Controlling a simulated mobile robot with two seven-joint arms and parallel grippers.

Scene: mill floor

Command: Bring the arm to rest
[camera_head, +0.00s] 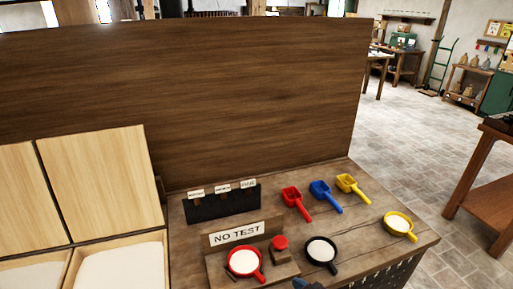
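Neither arm shows clearly. A small dark grey shape (306,284) pokes in at the bottom edge, right of centre, in front of the black pan. It may be the tip of my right arm or gripper, but too little shows to tell whether it is open or shut. My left gripper is not in view.
The wooden bench (345,180) holds a red pan (260,275), black pan (334,264) and yellow pan (410,235) with white contents. Red (295,200), blue (323,194) and yellow (350,186) scoops lie behind. A "NO TEST" sign (237,234) and lidded bins (103,180) stand left.

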